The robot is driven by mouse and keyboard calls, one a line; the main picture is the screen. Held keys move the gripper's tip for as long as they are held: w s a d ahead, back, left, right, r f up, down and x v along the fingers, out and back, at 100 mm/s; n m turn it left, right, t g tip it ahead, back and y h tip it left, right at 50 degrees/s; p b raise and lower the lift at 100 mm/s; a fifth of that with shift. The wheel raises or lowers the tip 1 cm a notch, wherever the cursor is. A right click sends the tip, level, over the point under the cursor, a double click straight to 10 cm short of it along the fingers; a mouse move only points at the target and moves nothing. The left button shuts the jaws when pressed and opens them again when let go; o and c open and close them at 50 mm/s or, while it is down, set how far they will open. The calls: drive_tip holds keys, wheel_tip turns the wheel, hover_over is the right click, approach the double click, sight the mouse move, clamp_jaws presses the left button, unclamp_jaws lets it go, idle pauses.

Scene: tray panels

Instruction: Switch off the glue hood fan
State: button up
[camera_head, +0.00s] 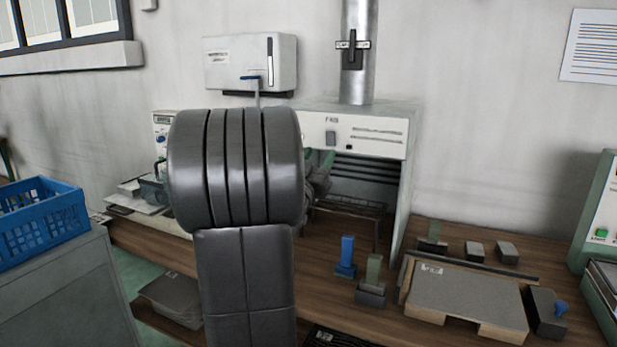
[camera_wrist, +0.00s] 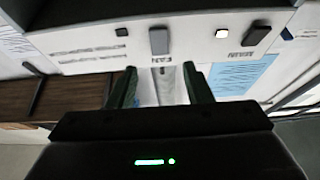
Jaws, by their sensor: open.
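The glue hood (camera_head: 403,190) stands at the back of the bench. Its white front panel has a grey rocker switch (camera_head: 331,138) under the word FAN, with a small dark lamp (camera_head: 349,147) to its right. In the wrist view the panel appears upside down: the FAN switch (camera_wrist: 159,40) lies just beyond my fingertips, and its lamp (camera_wrist: 123,33) looks dark. A MAIN switch (camera_wrist: 256,33) sits farther right beside a pale lit lamp (camera_wrist: 222,33). My gripper (camera_wrist: 160,72) is open and empty, apart from the switch. My arm hides most of it in the head view.
A metal duct (camera_head: 358,60) rises from the hood. A white wall box (camera_head: 250,63) hangs to the left. A blue holder (camera_head: 346,256), a grey board (camera_head: 466,296) and small blocks stand on the bench in front. A blue crate (camera_head: 40,222) is at far left.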

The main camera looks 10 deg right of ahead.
sight(330, 136)
drive_tip(key=v, duration=0.7)
drive_tip(key=p+x, duration=0.1)
drive_tip(key=x, duration=1.2)
drive_tip(key=shift+w+d+r, duration=0.1)
drive_tip(key=shift+w+d, duration=0.05)
drive_tip(key=shift+w+d+r, duration=0.1)
drive_tip(key=shift+w+r, duration=0.05)
drive_tip(key=shift+r, duration=0.05)
drive_tip(key=shift+p, duration=0.45)
drive_tip(key=shift+f, duration=0.2)
